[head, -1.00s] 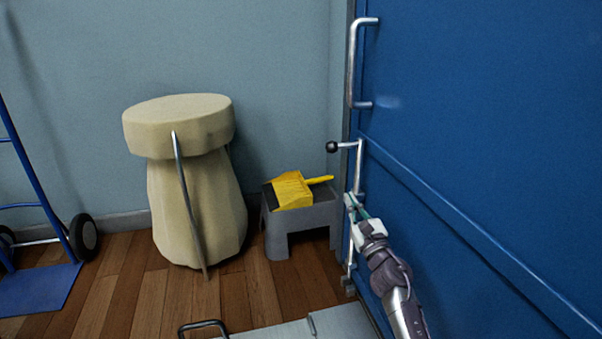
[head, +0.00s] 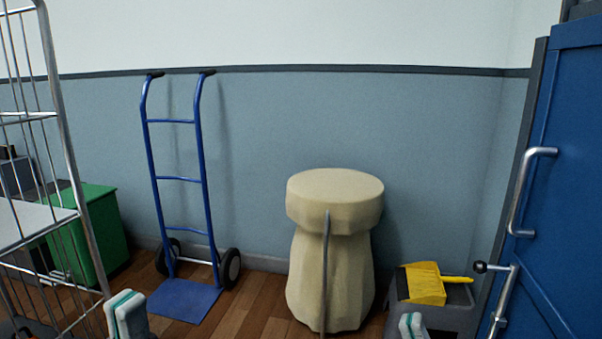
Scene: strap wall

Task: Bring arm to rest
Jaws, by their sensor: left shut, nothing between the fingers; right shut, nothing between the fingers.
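My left gripper (head: 125,314) shows at the bottom left, in front of the wire cage. Its white and teal fingertips are together and hold nothing. My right gripper (head: 412,325) shows at the bottom edge, in front of the grey step stool (head: 462,316). Its fingertips are also shut and empty, and it appears apart from the blue door (head: 575,180). Both arms are otherwise below the picture.
A wire cage trolley (head: 62,130) stands at the left, with a green box (head: 100,225) behind it. The door has a handle (head: 519,195) and a ball-ended lever (head: 480,267).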

